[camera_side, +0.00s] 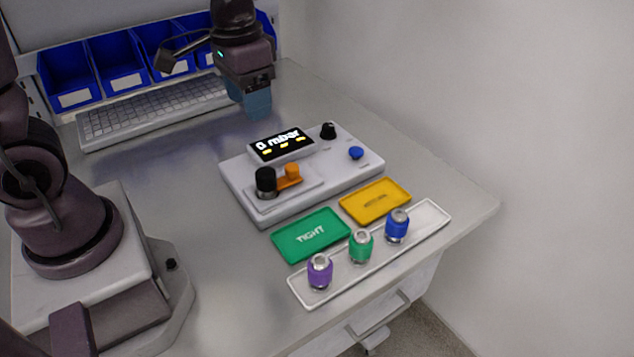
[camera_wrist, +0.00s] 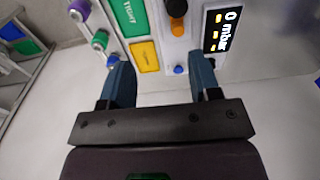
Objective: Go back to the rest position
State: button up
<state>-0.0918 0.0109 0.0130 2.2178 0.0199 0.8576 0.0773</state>
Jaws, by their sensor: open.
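My gripper (camera_side: 257,102) hangs in the air above the back of the table, behind the pressure device and by the keyboard's right end. In the wrist view my gripper (camera_wrist: 160,88) shows two blue fingers spread apart with nothing between them. The pressure device (camera_side: 232,181) has a display (camera_side: 282,144) reading "0 mbar". A purple fitting (camera_side: 320,271), a green fitting (camera_side: 360,245) and a blue fitting (camera_side: 397,226) stand upright in the clear tray (camera_side: 434,212) at the front, well apart from my gripper.
A green "TIGHT" pad (camera_side: 290,245) and a yellow pad (camera_side: 375,190) lie between device and tray. A keyboard (camera_side: 150,112) and blue bins (camera_side: 68,75) are at the back. The device carries a black knob (camera_side: 328,131) and a blue button (camera_side: 356,153). The table's right side is clear.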

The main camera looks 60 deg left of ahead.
jog(key=s+d+r+t, duration=0.3)
jog(key=s+r+t, duration=0.2)
jog(key=s+r, duration=0.4)
jog(key=shift+s+d+r, duration=0.15)
jog(key=shift+s+r, duration=0.05)
jog(key=shift+s, duration=0.1)
jog(key=shift+o, duration=0.3)
dwell(1.5)
